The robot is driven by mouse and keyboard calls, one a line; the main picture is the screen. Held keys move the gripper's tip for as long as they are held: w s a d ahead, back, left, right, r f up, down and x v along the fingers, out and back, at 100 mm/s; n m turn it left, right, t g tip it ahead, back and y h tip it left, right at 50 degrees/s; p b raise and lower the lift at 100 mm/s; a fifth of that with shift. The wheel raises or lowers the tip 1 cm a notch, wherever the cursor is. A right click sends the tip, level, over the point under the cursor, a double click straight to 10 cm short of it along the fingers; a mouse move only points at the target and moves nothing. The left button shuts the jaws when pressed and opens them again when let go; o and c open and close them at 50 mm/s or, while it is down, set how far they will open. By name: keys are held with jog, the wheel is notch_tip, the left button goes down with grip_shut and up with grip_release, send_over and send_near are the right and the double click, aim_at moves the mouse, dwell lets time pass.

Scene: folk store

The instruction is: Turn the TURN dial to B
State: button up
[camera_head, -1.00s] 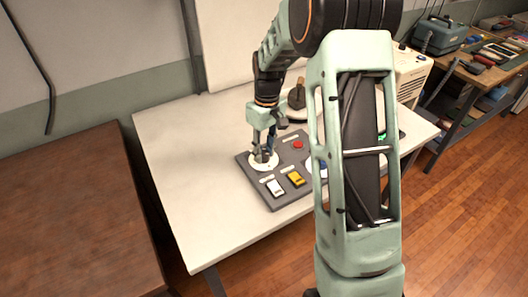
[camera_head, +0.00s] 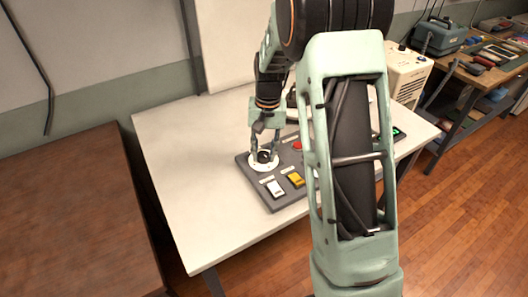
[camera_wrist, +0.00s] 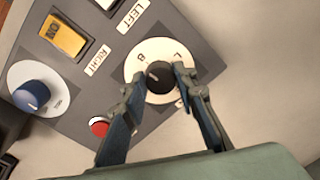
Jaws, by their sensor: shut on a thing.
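The control panel (camera_head: 249,180) is a dark grey board on the pale table. Its dial has a black knob (camera_wrist: 160,88) on a round white plate (camera_wrist: 148,50), which also shows in the head view (camera_head: 263,168). Letters B and L are readable on the plate; other marks are hidden by my fingers. A pale pointer mark on the knob points up and left, roughly toward the B side. My gripper (camera_wrist: 160,75) has a finger on each side of the knob and is shut on it. In the head view my gripper (camera_head: 264,153) reaches down onto the dial.
Beside the dial are a white rocker switch (camera_head: 276,188), a yellow one (camera_head: 294,179) labelled RIGHT in the wrist view, and a red button (camera_wrist: 99,126). A blue knob (camera_wrist: 31,95) sits farther along. The table (camera_head: 190,150) is clear to the left.

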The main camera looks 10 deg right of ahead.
aim_at(266, 154)
jog(key=shift+m, duration=0.3)
jog(key=o, duration=1.2)
jog(key=shift+c, duration=0.2)
jog(key=shift+r, duration=0.1)
notch_tip(266, 154, up, 12)
jog(key=shift+d, duration=0.3)
jog(key=shift+s, duration=0.1)
